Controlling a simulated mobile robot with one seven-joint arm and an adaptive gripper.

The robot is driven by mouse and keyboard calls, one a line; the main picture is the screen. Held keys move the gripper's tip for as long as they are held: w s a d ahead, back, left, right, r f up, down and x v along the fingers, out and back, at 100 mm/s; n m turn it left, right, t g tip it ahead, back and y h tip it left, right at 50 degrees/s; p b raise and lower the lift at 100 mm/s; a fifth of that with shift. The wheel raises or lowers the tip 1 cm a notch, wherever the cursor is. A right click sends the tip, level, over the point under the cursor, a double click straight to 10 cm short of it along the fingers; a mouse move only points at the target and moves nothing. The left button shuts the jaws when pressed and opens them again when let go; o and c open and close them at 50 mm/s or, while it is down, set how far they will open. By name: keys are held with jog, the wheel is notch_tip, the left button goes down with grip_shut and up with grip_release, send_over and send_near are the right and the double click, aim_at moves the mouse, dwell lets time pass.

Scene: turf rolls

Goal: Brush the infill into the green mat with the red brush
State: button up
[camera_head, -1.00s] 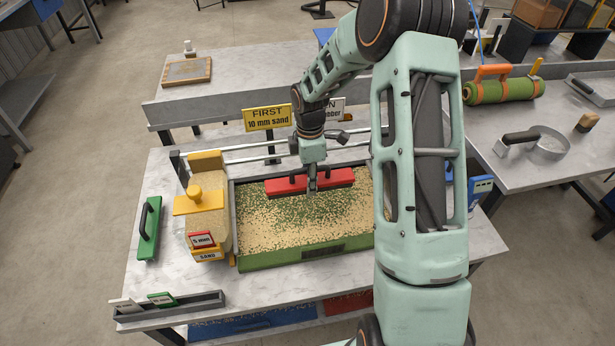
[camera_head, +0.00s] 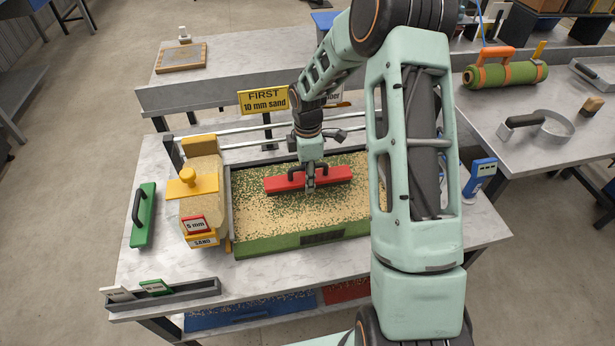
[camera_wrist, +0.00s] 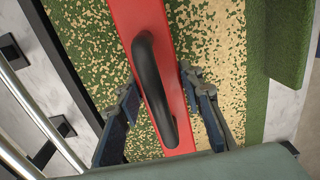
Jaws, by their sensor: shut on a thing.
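The red brush (camera_head: 330,178) is a long red block with a black handle, lying across the green mat (camera_head: 290,241). In the wrist view the red brush (camera_wrist: 142,18) runs top to bottom with its black handle (camera_wrist: 152,85) between my fingers. My gripper (camera_head: 310,186) is shut on the handle; in the wrist view its fingers (camera_wrist: 160,88) stand on either side. Tan infill (camera_head: 300,210) covers much of the mat, with green showing at the back, at the left and in patches. The brush's underside is hidden, and my arm hides the mat's right end.
A yellow sand spreader (camera_head: 203,200) stands left of the mat, with a green handled tool (camera_head: 144,214) beyond it. Metal rails (camera_head: 250,141) and a yellow sign (camera_head: 263,101) stand behind. A blue device (camera_head: 480,176) sits right. A tag rack (camera_head: 165,293) is at the front left.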

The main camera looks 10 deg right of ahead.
jog(key=b, duration=0.1)
send_over(285, 217)
dwell(0.7)
jog(key=shift+f+b, duration=1.35)
jog(key=shift+f, duration=0.15)
dwell(1.1)
jog(key=shift+d, duration=0.15)
jog(key=shift+d+p, duration=0.55)
jog(key=shift+d, duration=0.95)
jog(key=shift+a, duration=0.1)
jog(key=shift+a+b, duration=0.3)
jog(key=shift+a, duration=1.25)
